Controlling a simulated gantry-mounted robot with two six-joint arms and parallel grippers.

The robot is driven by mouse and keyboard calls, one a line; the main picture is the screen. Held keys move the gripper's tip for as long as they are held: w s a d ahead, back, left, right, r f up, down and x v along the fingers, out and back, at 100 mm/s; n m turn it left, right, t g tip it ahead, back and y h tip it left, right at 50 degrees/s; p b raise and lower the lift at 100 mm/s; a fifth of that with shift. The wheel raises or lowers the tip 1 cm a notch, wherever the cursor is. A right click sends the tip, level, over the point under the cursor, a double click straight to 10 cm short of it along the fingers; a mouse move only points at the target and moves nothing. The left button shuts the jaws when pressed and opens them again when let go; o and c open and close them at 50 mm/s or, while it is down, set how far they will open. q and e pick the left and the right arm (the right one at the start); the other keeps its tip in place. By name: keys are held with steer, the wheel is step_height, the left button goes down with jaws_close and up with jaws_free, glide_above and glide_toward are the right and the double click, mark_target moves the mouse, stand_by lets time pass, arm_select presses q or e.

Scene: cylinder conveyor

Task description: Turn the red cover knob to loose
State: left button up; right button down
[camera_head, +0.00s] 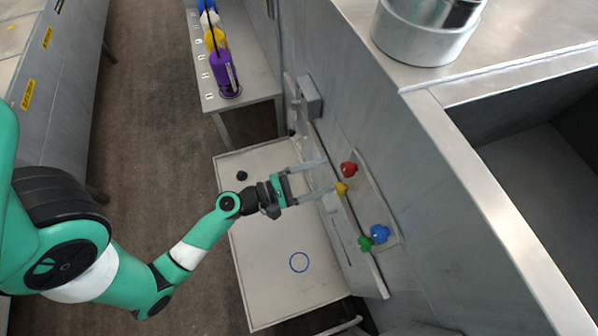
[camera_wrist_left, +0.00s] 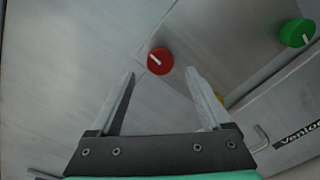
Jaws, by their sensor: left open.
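The red knob (camera_head: 348,169) sits on a grey panel on the metal wall, upper left of the other knobs. In the left wrist view the red knob (camera_wrist_left: 159,61) is round, with a short white mark running diagonally on its face. My left gripper (camera_head: 329,176) is open and empty, its fingers pointing toward the wall. In the wrist view the gripper's (camera_wrist_left: 160,76) fingertips flank the red knob from just below it in the picture. I cannot tell how far they are from the knob. My right gripper is not in view.
Yellow (camera_head: 341,188), green (camera_head: 365,243) and blue (camera_head: 379,233) knobs sit near the red one. A side table at the back holds several bottles, including a purple bottle (camera_head: 222,72).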

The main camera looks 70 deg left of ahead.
arm_select(q)
steer(key=s+b, duration=0.1)
steer(key=s, duration=0.5)
steer(key=shift+s+a, duration=0.15)
steer(key=shift+s, duration=0.1)
